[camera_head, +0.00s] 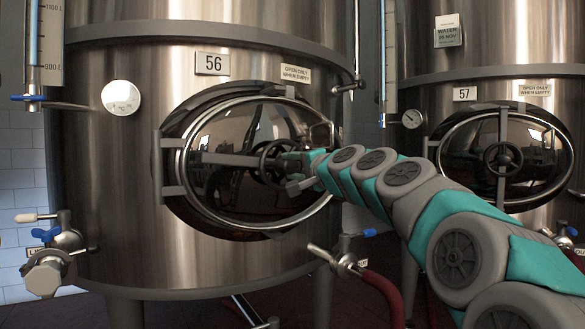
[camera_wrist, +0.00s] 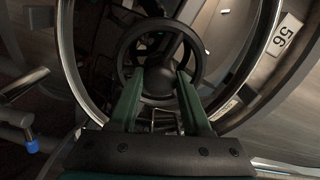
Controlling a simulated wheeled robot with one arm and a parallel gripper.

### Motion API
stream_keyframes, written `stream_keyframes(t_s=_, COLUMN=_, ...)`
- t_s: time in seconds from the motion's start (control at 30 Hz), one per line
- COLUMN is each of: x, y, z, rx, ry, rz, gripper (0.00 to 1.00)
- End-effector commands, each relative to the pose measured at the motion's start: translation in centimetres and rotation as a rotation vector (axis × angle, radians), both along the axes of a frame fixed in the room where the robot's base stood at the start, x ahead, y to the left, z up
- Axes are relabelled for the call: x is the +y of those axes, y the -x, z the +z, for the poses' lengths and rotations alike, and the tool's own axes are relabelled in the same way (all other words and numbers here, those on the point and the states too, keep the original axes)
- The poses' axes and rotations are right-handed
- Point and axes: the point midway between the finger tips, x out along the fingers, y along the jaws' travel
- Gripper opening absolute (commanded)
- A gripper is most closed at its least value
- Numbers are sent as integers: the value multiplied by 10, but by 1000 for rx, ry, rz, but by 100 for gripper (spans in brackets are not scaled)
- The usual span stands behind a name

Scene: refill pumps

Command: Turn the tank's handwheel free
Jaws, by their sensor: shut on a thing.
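The handwheel (camera_head: 263,162) of tank 56 is a dark round wheel on the crossbar of the oval door (camera_head: 225,150), which sits in its frame. In the wrist view the wheel's rim (camera_wrist: 122,50) shows as a dark ring. My gripper (camera_head: 290,170) reaches it from the right. In the wrist view my gripper (camera_wrist: 160,76) has two green fingers, one each side of the wheel's middle, and is shut on the wheel. The exact contact is dark and hard to see.
Tank 57 (camera_head: 480,90) stands at the right with its own handwheel (camera_head: 503,158). A valve (camera_head: 45,270) sticks out at the lower left. Another valve (camera_head: 345,262) with a red hose (camera_head: 385,290) is below my arm.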

Motion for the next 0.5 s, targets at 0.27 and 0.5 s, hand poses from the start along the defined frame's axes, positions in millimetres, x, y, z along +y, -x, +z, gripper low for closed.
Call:
stream_keyframes(t_s=0.27, x=1, y=0, z=-1, rx=2, ry=0, rz=1, gripper=74)
stream_keyframes(t_s=0.5, x=0, y=0, z=0, rx=1, ry=-1, rz=0, gripper=78)
